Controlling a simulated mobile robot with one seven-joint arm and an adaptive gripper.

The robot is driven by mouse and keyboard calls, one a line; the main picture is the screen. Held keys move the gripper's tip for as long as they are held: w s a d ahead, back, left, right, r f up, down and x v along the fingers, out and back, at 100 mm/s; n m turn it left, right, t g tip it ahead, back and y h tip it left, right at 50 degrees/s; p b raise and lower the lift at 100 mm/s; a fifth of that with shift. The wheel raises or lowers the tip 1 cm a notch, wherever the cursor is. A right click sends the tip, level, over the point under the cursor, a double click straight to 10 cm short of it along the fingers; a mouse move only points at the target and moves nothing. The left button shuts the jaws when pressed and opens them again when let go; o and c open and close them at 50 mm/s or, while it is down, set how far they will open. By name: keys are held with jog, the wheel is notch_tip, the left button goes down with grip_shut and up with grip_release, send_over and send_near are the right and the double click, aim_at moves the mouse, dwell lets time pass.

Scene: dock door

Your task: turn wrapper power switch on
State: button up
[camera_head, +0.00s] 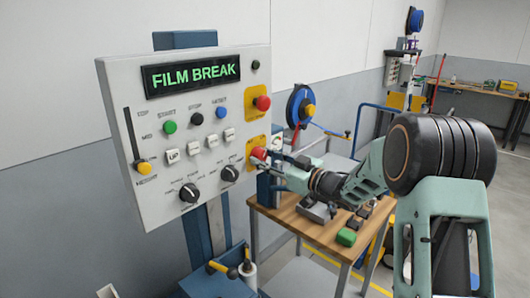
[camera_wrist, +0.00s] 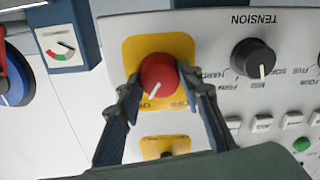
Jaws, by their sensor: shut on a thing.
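The power switch is a red rotary knob (camera_wrist: 157,74) on a yellow plate (camera_wrist: 130,47), with ON and OFF lettering. In the wrist view, which is upside down, its white pointer line slants down-left toward the ON lettering. The knob also shows in the head view (camera_head: 258,154), at the right edge of the white control panel (camera_head: 150,208). My gripper (camera_wrist: 158,90) is shut on the knob, one finger on each side. The panel's display (camera_head: 193,76) is lit and reads FILM BREAK in green.
Dark dials (camera_head: 190,192), coloured buttons and a yellow-handled slider (camera_head: 144,168) are close by. A wooden worktable (camera_head: 290,222) stands right of the panel, below my arm.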

jog(key=shift+m+p, duration=0.65)
jog(key=shift+m, duration=0.45)
jog(key=o, duration=1.2)
jog(key=shift+c, duration=0.2)
jog(key=v, duration=1.2)
